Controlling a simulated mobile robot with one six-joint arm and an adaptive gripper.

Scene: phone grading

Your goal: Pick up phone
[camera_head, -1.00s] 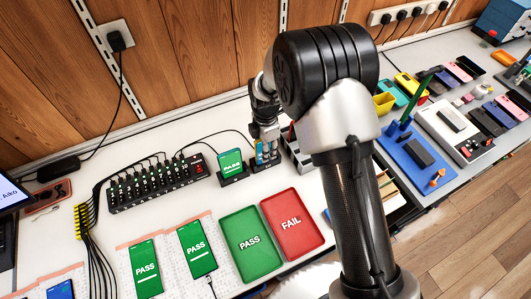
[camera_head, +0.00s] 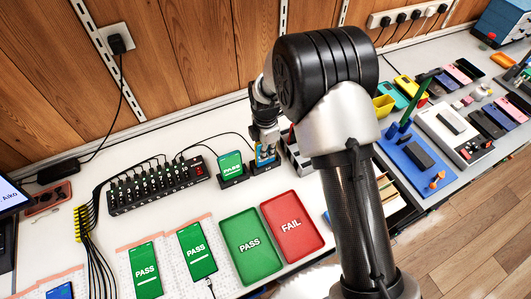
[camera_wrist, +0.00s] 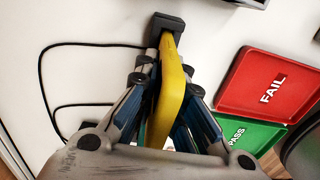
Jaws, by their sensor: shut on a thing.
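The phone (camera_wrist: 169,95) shows edge-on in the wrist view as a thin yellow slab. Its far end meets a small black stand (camera_wrist: 168,22). My gripper (camera_wrist: 167,88) is shut on the phone, with one finger against each side. In the head view my gripper (camera_head: 265,143) reaches down over the right-hand stand (camera_head: 263,166) on the white bench. The phone (camera_head: 266,155) shows there only as a small coloured patch between fingers and stand, mostly hidden. I cannot tell whether it still sits fully in the stand.
A phone reading PASS (camera_head: 230,165) stands in a dock just left of my gripper. A black multi-port hub (camera_head: 155,188) with cables lies farther left. The green PASS tray (camera_head: 250,262) and red FAIL tray (camera_head: 292,242) lie in front. A thin black cable (camera_wrist: 45,90) loops beside the stand.

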